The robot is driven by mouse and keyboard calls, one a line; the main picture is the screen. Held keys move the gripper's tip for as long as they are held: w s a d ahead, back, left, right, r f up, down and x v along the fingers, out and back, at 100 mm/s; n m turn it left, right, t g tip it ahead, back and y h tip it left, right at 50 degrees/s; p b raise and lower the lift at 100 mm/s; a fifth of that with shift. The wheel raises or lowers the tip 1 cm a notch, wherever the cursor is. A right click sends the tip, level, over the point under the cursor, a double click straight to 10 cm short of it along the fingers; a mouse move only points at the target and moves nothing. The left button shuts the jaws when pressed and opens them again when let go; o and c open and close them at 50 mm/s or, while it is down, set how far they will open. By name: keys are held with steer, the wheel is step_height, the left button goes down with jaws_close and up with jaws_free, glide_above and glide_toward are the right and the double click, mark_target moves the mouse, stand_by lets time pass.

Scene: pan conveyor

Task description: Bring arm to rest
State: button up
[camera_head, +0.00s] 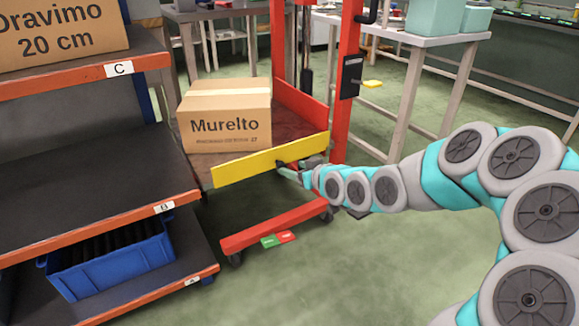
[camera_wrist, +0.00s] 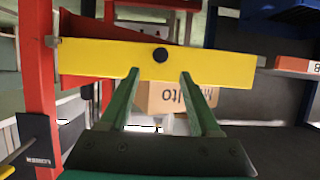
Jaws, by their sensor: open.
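My gripper (camera_head: 291,174) is at the end of my arm, close to the yellow front bar (camera_head: 243,167) of a red lift cart (camera_head: 276,228). In the wrist view, its two green fingers (camera_wrist: 160,75) stand apart on either side of a dark round knob (camera_wrist: 160,55) on the yellow bar (camera_wrist: 220,63). I cannot tell whether the fingers touch the bar. Nothing is held between them. A cardboard box marked Murelto (camera_head: 226,120) sits on the cart's platform, behind the bar.
A shelf rack (camera_head: 90,171) stands at the left with a box marked Oravimo (camera_head: 61,30) on top and a blue crate (camera_head: 113,266) below. A white table (camera_head: 417,39) with pale green bins (camera_head: 435,16) stands behind. Green floor (camera_head: 330,285) is open in front of the cart.

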steer(key=shift+s+d+r, duration=0.2)
steer(key=shift+s+d, duration=0.05)
steer(key=shift+s, duration=0.15)
steer(key=s+d+r+m+g+h+p, duration=0.2)
steer(key=s+d+r+g+p, duration=0.1)
steer(key=s, duration=1.2)
steer(key=s+d+r+m+g+h+p, duration=0.2)
steer(key=s+d, duration=0.5)
steer(key=s, duration=0.8)
steer(key=s+d+r+m+g+h+p, duration=0.2)
steer(key=s+d+g+p, duration=0.3)
steer(key=s, duration=1)
steer(key=d+r+g+h, duration=0.1)
steer(key=g, duration=0.2)
steer(key=shift+s+r+m+h, duration=0.25)
steer(key=shift+r+m+h, duration=0.05)
steer(key=shift+m, duration=0.1)
